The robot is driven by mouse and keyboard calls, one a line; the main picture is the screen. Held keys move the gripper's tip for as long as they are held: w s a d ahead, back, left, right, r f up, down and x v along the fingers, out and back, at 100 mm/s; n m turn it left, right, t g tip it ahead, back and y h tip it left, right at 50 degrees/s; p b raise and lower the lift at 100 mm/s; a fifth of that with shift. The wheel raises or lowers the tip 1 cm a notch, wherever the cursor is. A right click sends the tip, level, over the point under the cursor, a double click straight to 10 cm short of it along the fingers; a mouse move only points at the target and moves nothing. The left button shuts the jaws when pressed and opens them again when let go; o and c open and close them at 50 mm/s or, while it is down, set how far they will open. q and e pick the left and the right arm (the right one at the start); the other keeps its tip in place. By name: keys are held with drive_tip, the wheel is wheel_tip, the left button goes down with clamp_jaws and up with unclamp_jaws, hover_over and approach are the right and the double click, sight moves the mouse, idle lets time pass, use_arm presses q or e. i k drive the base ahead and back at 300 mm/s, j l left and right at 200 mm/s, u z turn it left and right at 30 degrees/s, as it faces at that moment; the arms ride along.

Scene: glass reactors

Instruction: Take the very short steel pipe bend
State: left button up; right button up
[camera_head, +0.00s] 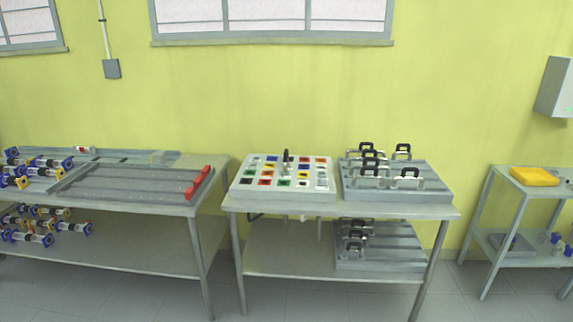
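Several small steel-coloured pieces with black loop-shaped tops stand on a grey slotted rack (434,192) on the middle table. More such pieces stand on a similar grey rack (385,262) on that table's lower shelf. They are too small here to tell whether any is the very short steel pipe bend. Neither of my grippers shows in the head view.
A white panel (235,191) with coloured squares and an upright dark piece lies left of the upper rack. The left table (120,207) bears a grey tray (125,171) and glass parts with blue and yellow ends. A yellow object (534,177) lies on the right table. Floor shows between tables.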

sight(285, 165)
drive_tip(key=i+j, duration=0.1)
drive_tip(key=i, duration=0.4)
drive_tip(key=i+j, duration=0.15)
drive_tip(key=i, duration=0.3)
drive_tip(key=i+j, duration=0.1)
drive_tip(key=i, duration=0.4)
